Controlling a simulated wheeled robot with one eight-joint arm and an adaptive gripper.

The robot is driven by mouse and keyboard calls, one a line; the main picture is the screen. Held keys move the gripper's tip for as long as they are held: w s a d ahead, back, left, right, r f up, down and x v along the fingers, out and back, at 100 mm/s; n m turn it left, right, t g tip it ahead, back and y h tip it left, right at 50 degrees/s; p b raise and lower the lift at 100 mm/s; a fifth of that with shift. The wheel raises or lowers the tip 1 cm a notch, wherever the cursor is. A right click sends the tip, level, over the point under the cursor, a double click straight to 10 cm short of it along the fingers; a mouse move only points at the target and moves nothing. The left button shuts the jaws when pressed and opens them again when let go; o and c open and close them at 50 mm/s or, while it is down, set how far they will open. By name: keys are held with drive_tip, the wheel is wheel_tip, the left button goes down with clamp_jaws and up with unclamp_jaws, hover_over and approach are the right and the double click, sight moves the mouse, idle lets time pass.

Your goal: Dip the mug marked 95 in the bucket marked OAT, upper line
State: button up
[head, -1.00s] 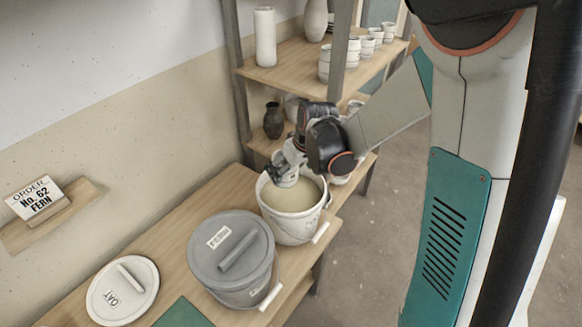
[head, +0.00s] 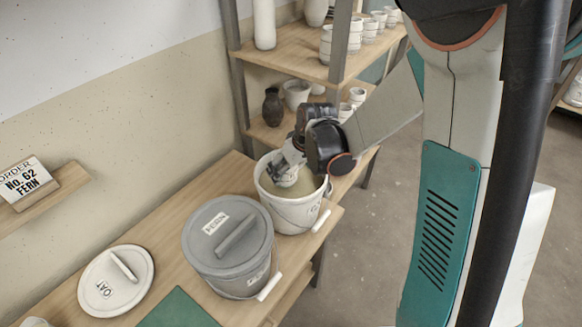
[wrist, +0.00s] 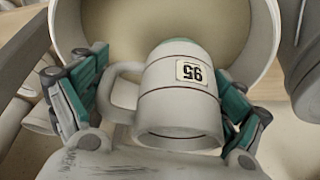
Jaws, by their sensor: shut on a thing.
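The white mug with a 95 label (wrist: 182,100) is in my gripper (wrist: 165,95), between teal finger pads, its handle to the left in the wrist view. In the head view my gripper (head: 286,172) is inside the mouth of the open white bucket (head: 292,214), over cream glaze. The mug is mostly hidden there by the gripper. The bucket's rim (wrist: 262,50) and pale glaze show behind the mug in the wrist view. I cannot tell whether the mug touches the glaze. The bucket's mark is too small to read. A lid marked OAT (head: 128,292) lies on the table.
A lidded grey bucket (head: 228,250) stands close in front of the open one. Shelves (head: 290,62) with pots and a dark vase (head: 272,107) stand behind. An order card (head: 25,182) reads No. 62 FERN. A green mat (head: 178,310) lies at the front.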

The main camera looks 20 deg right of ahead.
drive_tip(key=shift+f, duration=0.35)
wheel_tip(320, 180, down, 3)
drive_tip(key=b, duration=0.2)
drive_tip(key=shift+b, duration=0.35)
drive_tip(key=shift+f, duration=2.45)
idle(0.6)
drive_tip(key=shift+r+p, duration=2.95)
drive_tip(key=shift+r, duration=1.35)
drive_tip(key=shift+r, duration=0.1)
wheel_tip(320, 180, up, 7)
drive_tip(key=p, duration=0.5)
drive_tip(key=shift+r, duration=0.2)
